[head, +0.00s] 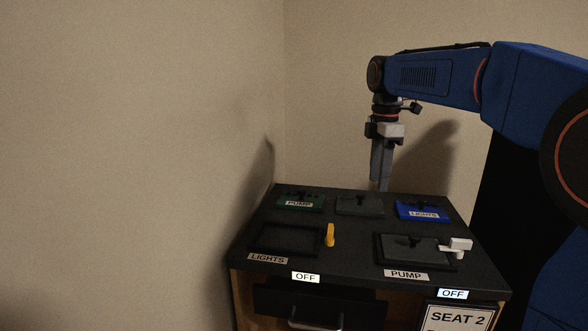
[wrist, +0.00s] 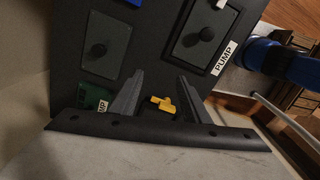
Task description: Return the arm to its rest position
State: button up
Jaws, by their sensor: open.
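My gripper (head: 381,184) hangs pointing down over the back part of the black console top (head: 348,222) in the head view. In the wrist view its two fingers (wrist: 160,78) are apart with nothing held between them. The yellow lever (head: 330,235) beside the front left frame also shows in the wrist view (wrist: 163,103), beyond the gap between the fingers. My blue arm reaches in from the right. Whether the fingertips clear the console top is hard to tell.
The console's back row holds a green PUMP panel (head: 299,202), a grey panel (head: 359,205) and a blue LIGHTS panel (head: 423,211). The front left frame (head: 287,239) looks empty; the front right one holds a grey panel (head: 414,248) beside a white lever (head: 458,245). Both displays read OFF.

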jog(key=s+d+f+m+t, duration=0.1)
jog(key=s+d+f+m, duration=0.15)
jog(key=s, duration=0.45)
jog(key=s+d+f+m+t, duration=0.1)
jog(key=s+f+m, duration=0.1)
jog(key=s+m, duration=0.3)
jog(key=s+d+f+m+t, duration=0.1)
jog(key=s+f+m, duration=0.15)
jog(key=s, duration=0.55)
jog(key=s+d+f+m+t, duration=0.1)
jog(key=s+d+f+m, duration=0.1)
jog(key=s+f+m, duration=0.6)
jog(key=s+f, duration=0.5)
jog(key=shift+s+m+t, duration=0.25)
jog(key=shift+m+t, duration=0.15)
